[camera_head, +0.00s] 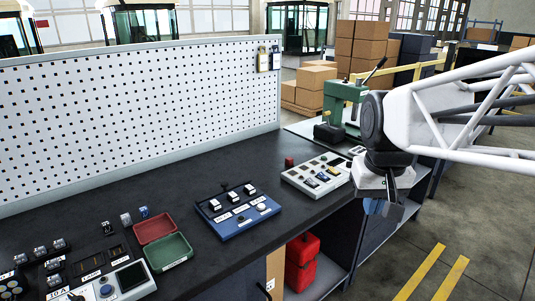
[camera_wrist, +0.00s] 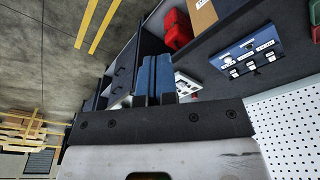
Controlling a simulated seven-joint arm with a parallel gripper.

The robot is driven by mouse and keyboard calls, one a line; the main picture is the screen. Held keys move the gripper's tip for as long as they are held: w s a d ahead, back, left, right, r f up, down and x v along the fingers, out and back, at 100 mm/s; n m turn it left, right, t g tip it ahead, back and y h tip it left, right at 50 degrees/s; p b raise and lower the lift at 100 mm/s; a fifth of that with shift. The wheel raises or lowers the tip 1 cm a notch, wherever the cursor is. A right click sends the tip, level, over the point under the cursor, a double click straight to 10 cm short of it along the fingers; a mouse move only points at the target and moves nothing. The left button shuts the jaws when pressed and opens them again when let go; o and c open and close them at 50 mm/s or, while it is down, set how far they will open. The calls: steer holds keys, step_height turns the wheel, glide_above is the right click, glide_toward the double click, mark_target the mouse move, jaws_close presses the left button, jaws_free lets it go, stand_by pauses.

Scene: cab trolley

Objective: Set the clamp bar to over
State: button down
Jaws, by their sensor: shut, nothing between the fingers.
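No part is plainly labelled as the clamp bar at this size. A green press-like device (camera_head: 335,93) with a long dark lever slanting up to the right stands at the bench's far end. A blue panel (camera_head: 232,226) carries several white-faced switches and a small dark knob at its back edge; it also shows in the wrist view (camera_wrist: 228,58). A pale panel (camera_head: 296,180) with several small controls lies between them. My gripper (camera_head: 375,208) is in front of the bench's front edge, right of the pale panel, pointing down. Its blue fingers (camera_wrist: 153,78) are together and empty, touching none of these.
The dark bench top (camera_head: 190,195) has bare room around the blue panel. A pegboard (camera_head: 130,110) rises along its back. Red and green trays (camera_head: 186,262) and several control boxes sit at the left. A red can (camera_head: 301,262) stands on the shelf below.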

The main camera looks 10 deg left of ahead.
steer(key=w+a+r+n+g, duration=0.1)
steer(key=w+a+r, duration=0.1)
steer(key=w+a, duration=0.35)
steer(key=w+a+r, duration=0.2)
steer(key=w, duration=0.7)
steer(key=n+g+h, duration=0.1)
steer(key=n+g, duration=0.1)
steer(key=n, duration=0.1)
glide_above(225, 187)
steer(key=w+d, duration=0.2)
steer(key=d, duration=0.7)
step_height(225, 187, down, 7)
steer(key=w+a+f, duration=0.2)
steer(key=a+f, duration=0.1)
steer(key=a, duration=0.2)
steer(key=w+a+f+n+g, duration=0.1)
steer(key=w+a+f, duration=0.2)
steer(key=a, duration=0.2)
steer(key=w+a+f+n+h, duration=0.1)
steer(key=w+a+f, duration=0.1)
steer(key=a, duration=0.3)
steer(key=shift+w+a+f+g, duration=0.3)
steer(key=shift+w+f, duration=0.05)
steer(key=shift+f, duration=0.45)
steer(key=shift+f, duration=0.1)
